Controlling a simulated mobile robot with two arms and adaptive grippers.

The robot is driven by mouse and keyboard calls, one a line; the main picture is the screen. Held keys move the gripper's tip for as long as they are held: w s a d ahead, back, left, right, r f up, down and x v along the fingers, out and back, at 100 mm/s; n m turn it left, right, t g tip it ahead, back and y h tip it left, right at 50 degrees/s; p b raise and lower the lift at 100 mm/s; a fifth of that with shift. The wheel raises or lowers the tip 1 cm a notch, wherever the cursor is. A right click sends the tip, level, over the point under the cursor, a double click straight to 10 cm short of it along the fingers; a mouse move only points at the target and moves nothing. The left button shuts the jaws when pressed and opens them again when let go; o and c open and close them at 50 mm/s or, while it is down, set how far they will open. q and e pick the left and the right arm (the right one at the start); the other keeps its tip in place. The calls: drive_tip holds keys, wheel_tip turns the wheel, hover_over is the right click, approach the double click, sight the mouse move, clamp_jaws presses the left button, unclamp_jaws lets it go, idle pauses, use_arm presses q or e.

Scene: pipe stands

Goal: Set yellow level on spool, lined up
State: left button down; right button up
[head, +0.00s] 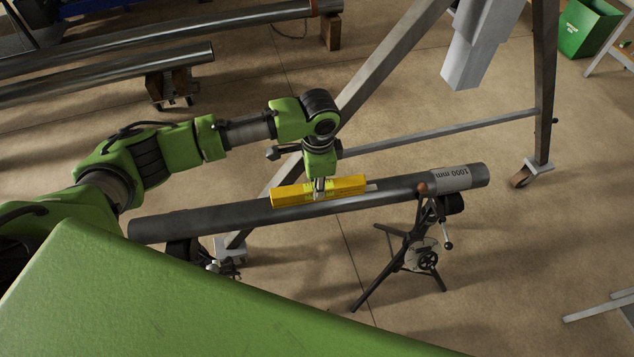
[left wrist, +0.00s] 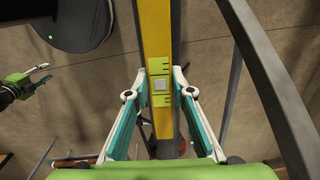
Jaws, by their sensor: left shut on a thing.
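The yellow level (head: 346,187) lies lengthwise along the grey spool (head: 230,217), near the middle of its length. In the head view the two run nearly parallel; I cannot tell whether they touch. My left gripper (head: 319,192) points down and is shut on the level. In the left wrist view the level (left wrist: 158,40) passes between the two fingers (left wrist: 160,98), with a marked green-yellow patch at the grip. The spool has a pale label reading 1000 mm near its right end. My right gripper (left wrist: 40,75) shows small at the left of the left wrist view, its fingers apart.
A pipe stand (head: 425,255) carries the spool's right part; another support (head: 195,252) is partly hidden under the left part. A grey gantry frame (head: 400,55) with a castor stands behind. Other pipes (head: 110,80) lie at upper left. A green bin (head: 588,28) is far right.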

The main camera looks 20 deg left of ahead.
use_arm(q)
drive_tip(key=shift+f, duration=0.25)
idle(0.6)
drive_tip(key=c, duration=2.4)
unclamp_jaws()
drive_tip(key=shift+c, duration=0.2)
drive_tip(key=o, duration=0.3)
drive_tip(key=o, duration=0.6)
